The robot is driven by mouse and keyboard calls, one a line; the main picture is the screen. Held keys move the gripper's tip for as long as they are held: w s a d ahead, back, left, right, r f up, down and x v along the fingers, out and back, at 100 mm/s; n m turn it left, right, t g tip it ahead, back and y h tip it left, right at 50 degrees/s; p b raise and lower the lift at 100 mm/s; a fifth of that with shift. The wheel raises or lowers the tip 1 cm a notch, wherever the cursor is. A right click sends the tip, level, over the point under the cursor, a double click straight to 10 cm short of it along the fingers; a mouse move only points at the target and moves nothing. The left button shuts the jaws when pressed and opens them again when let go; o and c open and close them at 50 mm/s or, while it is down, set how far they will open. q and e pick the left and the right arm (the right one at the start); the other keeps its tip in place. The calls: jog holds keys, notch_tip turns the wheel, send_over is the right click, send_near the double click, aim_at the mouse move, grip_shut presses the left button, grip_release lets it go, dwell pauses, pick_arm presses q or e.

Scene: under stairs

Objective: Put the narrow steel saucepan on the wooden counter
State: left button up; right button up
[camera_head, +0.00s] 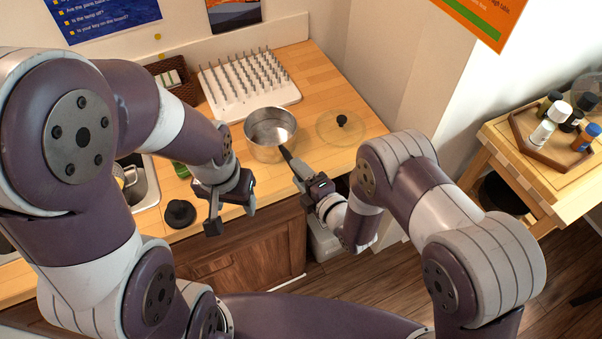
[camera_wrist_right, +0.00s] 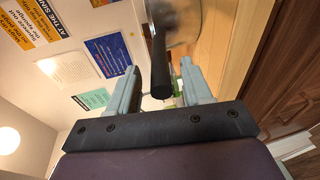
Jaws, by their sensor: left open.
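The steel saucepan (camera_head: 270,128) stands upright on the wooden counter (camera_head: 318,82), near its front edge in the head view. Its dark handle points toward the front right. My right gripper (camera_head: 297,173) is at the handle. In the right wrist view the black handle (camera_wrist_right: 161,75) lies between the two open fingers of my right gripper (camera_wrist_right: 160,88), with a gap on each side. Part of the pan shows at the top of that view (camera_wrist_right: 187,25). My left gripper (camera_head: 232,216) is open and empty in front of the counter's edge.
A clear lid with a black knob (camera_head: 342,121) lies right of the pan. A white peg rack (camera_head: 240,98) is behind it. A sink (camera_head: 145,185) and a black round object (camera_head: 180,213) are at left. A side table (camera_head: 535,170) with a bottle tray stands at right.

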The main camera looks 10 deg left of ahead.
jog(key=shift+s+d+r, duration=0.1)
jog(key=b+v, duration=0.3)
jog(key=v, duration=0.9)
jog(key=w+d+m+g+h, duration=0.3)
jog(key=w+d+m+h, duration=0.3)
jog(key=d+m+h, duration=0.45)
jog(key=s+d+r+m+g, duration=0.3)
jog(key=s+m, duration=0.3)
jog(key=m, duration=0.2)
jog(key=s+d+r+m+g, duration=0.3)
jog(key=s+d+m+g, duration=0.1)
jog(key=s+m, duration=0.2)
jog(key=shift+s+d+m, duration=0.15)
jog(key=shift+s+m, duration=0.1)
jog(key=shift+m, duration=0.6)
jog(key=shift+w+r+h, duration=0.1)
jog(key=shift+r+h, duration=0.05)
jog(key=shift+h, duration=0.1)
